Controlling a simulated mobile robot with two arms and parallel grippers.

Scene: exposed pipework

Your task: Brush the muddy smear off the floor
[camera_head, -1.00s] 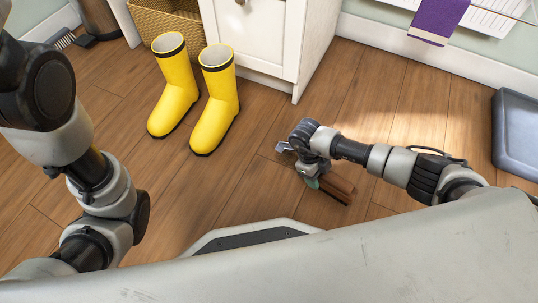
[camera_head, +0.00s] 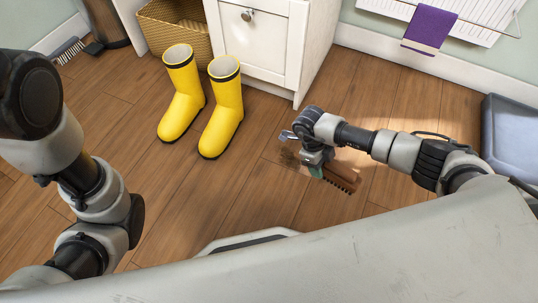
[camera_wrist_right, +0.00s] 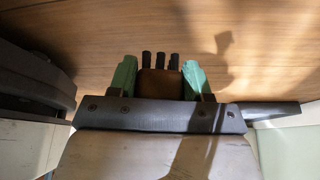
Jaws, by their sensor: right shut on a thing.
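My right gripper (camera_head: 316,168) is shut on a brown brush (camera_head: 342,177) with dark bristles, low over the floor right of the boots. In the right wrist view the brush (camera_wrist_right: 160,84) sits between the green fingertips of the gripper (camera_wrist_right: 160,80), its dark bristle tufts showing beyond it. A dark muddy smear (camera_head: 288,158) shows on the wooden floor just left of the gripper and is partly hidden by it. I cannot tell whether the bristles touch the floor. My left arm comes in at the left; its gripper is out of view.
Yellow boots (camera_head: 222,110) stand on the floor in front of a white cabinet (camera_head: 262,45) and a wicker basket (camera_head: 172,25). A grey-blue tray (camera_head: 512,135) lies at the right. A purple towel (camera_head: 430,28) hangs on the radiator. Floor between the boots and my base is clear.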

